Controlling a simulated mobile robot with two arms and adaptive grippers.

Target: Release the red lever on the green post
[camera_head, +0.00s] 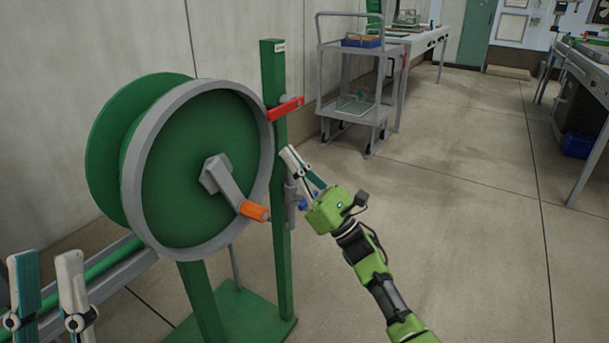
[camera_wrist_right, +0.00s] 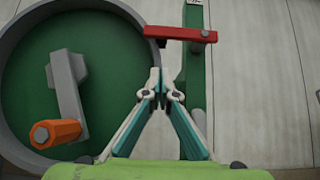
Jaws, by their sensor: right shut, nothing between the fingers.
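The red lever (camera_head: 287,108) lies roughly level across the upper part of the green post (camera_head: 272,70). In the right wrist view the lever (camera_wrist_right: 180,34) crosses the post (camera_wrist_right: 194,85), and its left end reaches the rim of the green reel; I cannot tell whether it touches the rim. My right gripper (camera_head: 287,152) is shut and empty, below the lever and in front of the post. In the right wrist view its fingertips (camera_wrist_right: 157,73) meet below the lever's left end, apart from it. My left gripper (camera_head: 46,260) is open and empty at the lower left.
The big green reel (camera_head: 185,165) with a grey rim stands left of the post and has a crank with an orange handle (camera_head: 255,211). A grey cart (camera_head: 352,100) stands behind, by the wall. Benches line the back and right.

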